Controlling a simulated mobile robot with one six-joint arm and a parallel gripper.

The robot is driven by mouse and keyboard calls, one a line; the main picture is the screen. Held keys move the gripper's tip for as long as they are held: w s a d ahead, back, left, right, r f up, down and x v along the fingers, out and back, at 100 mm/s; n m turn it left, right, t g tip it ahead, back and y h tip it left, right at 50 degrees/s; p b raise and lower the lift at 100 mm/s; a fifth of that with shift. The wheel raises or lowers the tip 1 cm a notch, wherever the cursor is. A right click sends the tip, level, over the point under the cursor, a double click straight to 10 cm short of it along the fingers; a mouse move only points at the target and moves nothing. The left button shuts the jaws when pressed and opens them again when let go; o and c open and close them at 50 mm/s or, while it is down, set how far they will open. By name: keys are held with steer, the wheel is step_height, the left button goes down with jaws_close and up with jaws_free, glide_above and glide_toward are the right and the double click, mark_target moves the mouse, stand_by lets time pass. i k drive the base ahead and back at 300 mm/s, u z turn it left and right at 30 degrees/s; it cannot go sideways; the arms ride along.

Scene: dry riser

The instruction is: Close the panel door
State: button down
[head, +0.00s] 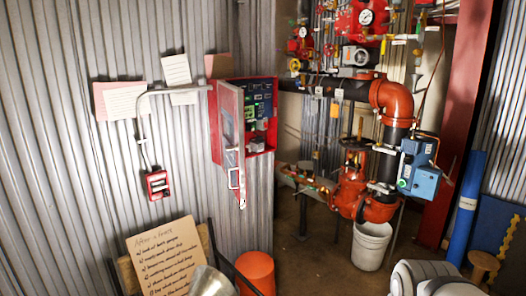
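A red panel box (262,143) is mounted on the corrugated metal wall, left of the picture's middle. Its panel door (228,120) is hinged at the box's left side and stands open, swung out from the wall. The door has a window pane and a pale handle (234,179) low on its face. Circuit boards and wiring (259,105) show inside the box.
Red pipes and valves (392,100) and a blue box (419,175) fill the right side, with a white bucket (372,245) below. A handwritten sign (168,258), metallic cone (212,281) and orange bucket (256,272) stand below the panel. Floor (320,260) shows between.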

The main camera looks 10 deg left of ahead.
mark_target(231, 98)
steer(key=u, duration=0.45)
steer(key=i, duration=1)
steer(key=u, duration=0.6)
